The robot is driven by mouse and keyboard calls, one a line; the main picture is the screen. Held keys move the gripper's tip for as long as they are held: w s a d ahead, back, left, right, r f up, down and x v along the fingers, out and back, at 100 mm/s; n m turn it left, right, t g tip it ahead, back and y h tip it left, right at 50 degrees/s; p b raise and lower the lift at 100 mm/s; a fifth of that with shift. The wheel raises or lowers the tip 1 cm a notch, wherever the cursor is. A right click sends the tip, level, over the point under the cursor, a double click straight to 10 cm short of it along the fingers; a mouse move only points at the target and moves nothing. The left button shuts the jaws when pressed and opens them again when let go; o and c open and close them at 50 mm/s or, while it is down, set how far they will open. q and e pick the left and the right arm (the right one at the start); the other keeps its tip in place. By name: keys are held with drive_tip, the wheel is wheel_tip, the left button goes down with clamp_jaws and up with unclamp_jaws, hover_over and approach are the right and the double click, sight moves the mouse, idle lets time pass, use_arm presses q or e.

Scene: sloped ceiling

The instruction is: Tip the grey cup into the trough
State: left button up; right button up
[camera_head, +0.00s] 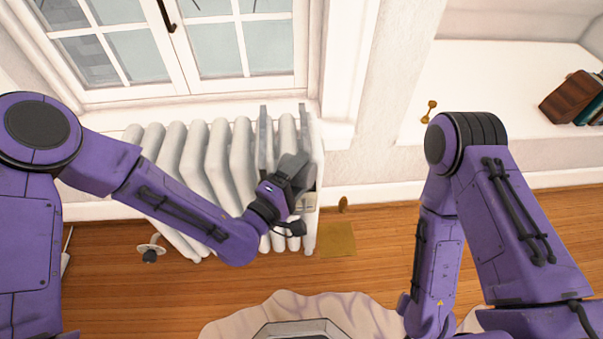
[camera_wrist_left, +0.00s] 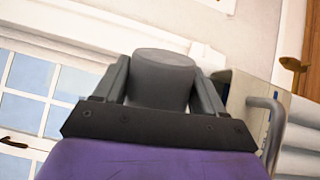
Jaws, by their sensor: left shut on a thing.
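The grey cup (camera_wrist_left: 162,85) sits between the two fingers of my left gripper (camera_wrist_left: 160,75) in the left wrist view. The gripper is shut on it. Its far end shows as a smooth, plain grey face; I cannot tell whether anything is inside. In the head view the left gripper (camera_head: 291,172) is at the right end of the radiator and largely hides the cup. The trough (camera_head: 306,203) shows only partly there, behind and below the gripper, with two grey upright strips above. In the left wrist view the pale trough (camera_wrist_left: 238,105) is just right of the cup, with a bent metal rod. My right gripper is out of view.
The white radiator (camera_head: 215,160) stands below the window (camera_head: 205,45). A brass-coloured mat (camera_head: 338,240) lies on the wooden floor. A small brass object (camera_head: 428,110) and books (camera_head: 570,98) are on the white ledge at right. A rumpled pale rug (camera_head: 235,322) lies in front.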

use_arm(q)
drive_tip(key=shift+w+a+r+n, duration=0.1)
drive_tip(key=shift+a+r+n, duration=0.1)
drive_tip(key=shift+n, duration=0.35)
drive_tip(key=shift+w+a+r+n, duration=0.1)
drive_tip(key=shift+a+n, duration=0.05)
drive_tip(key=shift+n, duration=0.4)
idle(3.1)
